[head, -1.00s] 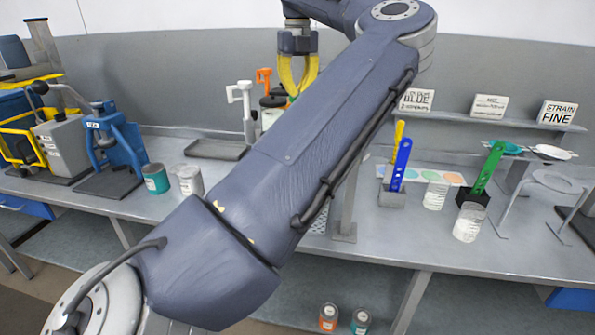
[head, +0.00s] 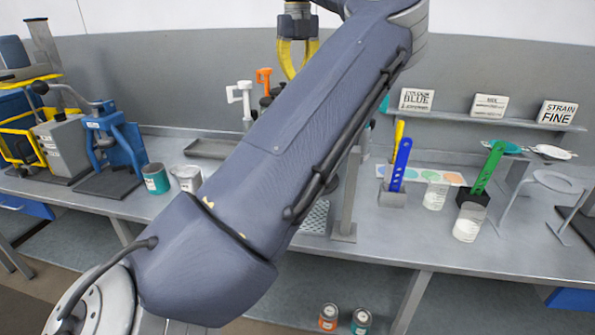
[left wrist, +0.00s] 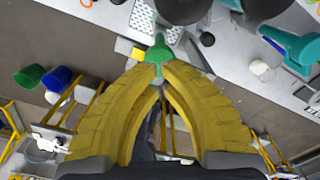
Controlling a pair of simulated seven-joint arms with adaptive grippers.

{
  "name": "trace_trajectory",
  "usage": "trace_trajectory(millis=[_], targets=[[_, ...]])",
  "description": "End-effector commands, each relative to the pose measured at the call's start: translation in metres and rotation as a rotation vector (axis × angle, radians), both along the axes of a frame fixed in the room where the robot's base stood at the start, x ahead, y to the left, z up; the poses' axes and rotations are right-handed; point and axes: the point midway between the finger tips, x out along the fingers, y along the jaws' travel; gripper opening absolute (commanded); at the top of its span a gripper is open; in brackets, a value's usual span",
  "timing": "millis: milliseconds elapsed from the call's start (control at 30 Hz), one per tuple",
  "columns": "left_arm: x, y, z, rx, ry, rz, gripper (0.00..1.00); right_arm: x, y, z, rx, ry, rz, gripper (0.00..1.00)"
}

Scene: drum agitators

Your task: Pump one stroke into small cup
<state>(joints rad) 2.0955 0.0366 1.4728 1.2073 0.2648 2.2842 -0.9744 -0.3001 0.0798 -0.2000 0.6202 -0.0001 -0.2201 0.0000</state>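My left gripper (head: 297,68) hangs at the top of the head view, yellow fingers down, its tips hidden behind my arm. In the left wrist view its fingertips (left wrist: 158,68) come together over a green pump head (left wrist: 159,48), with green showing between them. Touching or just above it, I cannot tell. A white pump (head: 243,100) and an orange pump (head: 264,77) stand left of my arm. A clear cup (head: 435,197) and a second clear cup (head: 468,223) stand on the right; no cup under the green pump is clearly visible. My right gripper is not in view.
A stand with a blue stick (head: 401,165) and a green stick (head: 488,168) are on the right. My arm hides the bench's middle.

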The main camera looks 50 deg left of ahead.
Motion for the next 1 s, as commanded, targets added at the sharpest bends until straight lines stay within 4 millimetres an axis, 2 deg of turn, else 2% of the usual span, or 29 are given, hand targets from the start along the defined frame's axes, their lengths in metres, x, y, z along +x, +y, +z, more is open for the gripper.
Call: trace_trajectory(millis=[433,1000], targets=[[0.000,0.000,0.004,0.001,0.000,-0.001,0.00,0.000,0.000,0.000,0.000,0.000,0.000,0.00],[0.000,0.000,0.050,-0.001,-0.002,-0.001,0.00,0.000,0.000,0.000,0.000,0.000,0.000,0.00]])
